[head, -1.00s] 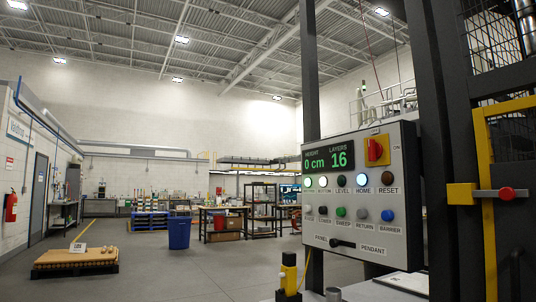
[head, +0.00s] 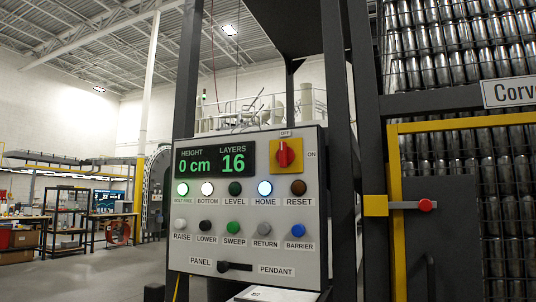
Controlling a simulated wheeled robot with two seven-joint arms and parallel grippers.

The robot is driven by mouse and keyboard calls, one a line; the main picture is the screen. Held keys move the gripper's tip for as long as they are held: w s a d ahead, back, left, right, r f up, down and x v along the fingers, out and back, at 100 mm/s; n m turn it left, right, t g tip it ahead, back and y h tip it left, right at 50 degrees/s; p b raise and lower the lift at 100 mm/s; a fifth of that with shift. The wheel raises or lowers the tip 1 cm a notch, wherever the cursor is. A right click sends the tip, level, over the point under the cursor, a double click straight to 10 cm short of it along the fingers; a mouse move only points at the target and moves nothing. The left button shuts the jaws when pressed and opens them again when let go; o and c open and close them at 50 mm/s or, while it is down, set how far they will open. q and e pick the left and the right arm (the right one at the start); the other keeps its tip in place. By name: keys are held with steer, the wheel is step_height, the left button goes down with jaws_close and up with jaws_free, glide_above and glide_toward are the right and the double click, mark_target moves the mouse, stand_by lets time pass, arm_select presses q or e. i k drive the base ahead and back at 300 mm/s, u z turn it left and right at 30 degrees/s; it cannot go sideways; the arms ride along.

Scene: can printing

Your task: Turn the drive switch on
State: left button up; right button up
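The drive switch looks to be the red rotary knob (head: 284,153) on a yellow plate (head: 296,146) at the upper right of the grey control panel (head: 182,259). Its plate has OFF marked above and ON to the right. The knob's grip stands roughly upright, toward OFF. The panel's display (head: 213,161) reads height 0 cm and layers 16. Neither of my grippers shows in the head view.
Below the display are lamps and push buttons, and a black PANEL/PENDANT selector (head: 235,266). To the right stand a dark post, a yellow-framed gate (head: 398,220) with a red-knobbed latch (head: 425,205), and stacked cans (head: 510,180). Open floor lies at the left.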

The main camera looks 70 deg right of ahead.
mark_target(285, 155)
steer(key=z, duration=0.85)
steer(key=i, duration=0.95)
steer(key=z, duration=1.05)
